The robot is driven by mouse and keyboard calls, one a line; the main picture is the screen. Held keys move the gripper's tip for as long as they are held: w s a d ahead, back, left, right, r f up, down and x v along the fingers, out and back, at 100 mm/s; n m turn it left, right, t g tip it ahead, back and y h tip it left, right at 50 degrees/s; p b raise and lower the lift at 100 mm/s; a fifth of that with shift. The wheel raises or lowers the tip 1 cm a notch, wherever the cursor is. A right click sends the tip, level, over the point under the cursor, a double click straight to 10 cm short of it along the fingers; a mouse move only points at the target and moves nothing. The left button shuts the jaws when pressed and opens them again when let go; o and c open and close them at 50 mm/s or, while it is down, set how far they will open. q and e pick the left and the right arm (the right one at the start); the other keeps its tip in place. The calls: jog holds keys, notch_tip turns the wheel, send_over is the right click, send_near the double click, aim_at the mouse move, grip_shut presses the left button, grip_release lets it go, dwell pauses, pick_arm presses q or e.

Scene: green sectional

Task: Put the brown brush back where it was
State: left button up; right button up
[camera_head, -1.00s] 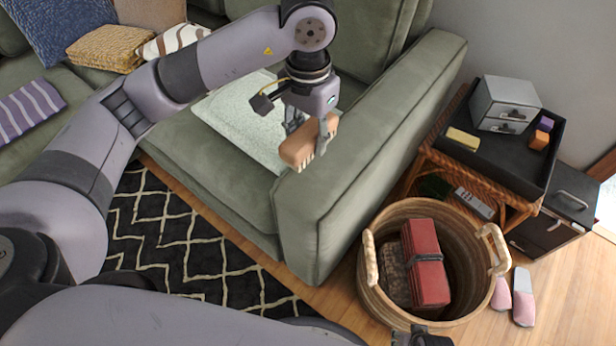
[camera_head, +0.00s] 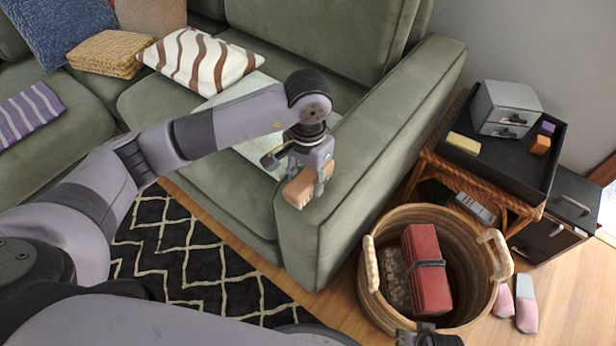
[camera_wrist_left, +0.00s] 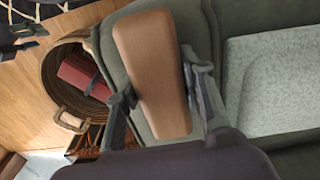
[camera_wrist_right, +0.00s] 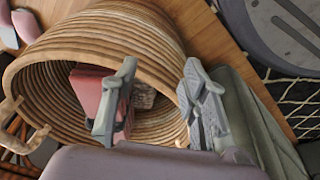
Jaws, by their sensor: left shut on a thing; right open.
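The brown brush (camera_head: 299,188) is held in my left gripper (camera_head: 316,182), over the front of the sofa's right armrest (camera_head: 345,190). In the left wrist view the brush (camera_wrist_left: 153,75) lies between the two fingers (camera_wrist_left: 163,98), its smooth wooden back facing the camera. Whether it touches the armrest I cannot tell. My right gripper (camera_wrist_right: 155,100) is open at the wicker basket (camera_wrist_right: 110,40), with the red folded item (camera_wrist_right: 88,90) seen behind one finger. In the head view only the tip of the right gripper (camera_head: 428,337) shows at the bottom edge.
The wicker basket (camera_head: 372,298) stands on the floor and holds the red item (camera_head: 428,285) and a dark patterned one. A rattan side table (camera_head: 437,160) bears a black tray (camera_head: 500,165) with a grey drawer box (camera_head: 505,108), a yellow block, and purple and orange blocks. Pink slippers (camera_head: 525,305) lie right of the basket.

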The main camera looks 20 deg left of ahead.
aim_at(308, 175)
jog(key=shift+s+f, duration=0.15)
jog(key=shift+s, duration=0.05)
pick_arm(q)
jog(key=shift+f, duration=0.1)
jog(key=o, duration=1.1)
pick_arm(e)
jog(key=shift+r, duration=0.45)
jog(key=shift+d, duration=0.1)
pick_arm(q)
notch_tip(308, 175, up, 12)
jog(key=shift+f+p, duration=0.15)
jog(key=shift+p, duration=0.25)
jog(key=shift+r, duration=0.3)
pick_arm(e)
jog(key=f, duration=0.1)
jog(key=s+f, duration=0.1)
jog(key=f, duration=0.1)
jog(key=shift+s+d+f, duration=0.1)
jog(key=shift+s+f, duration=0.1)
jog(key=shift+f, duration=0.1)
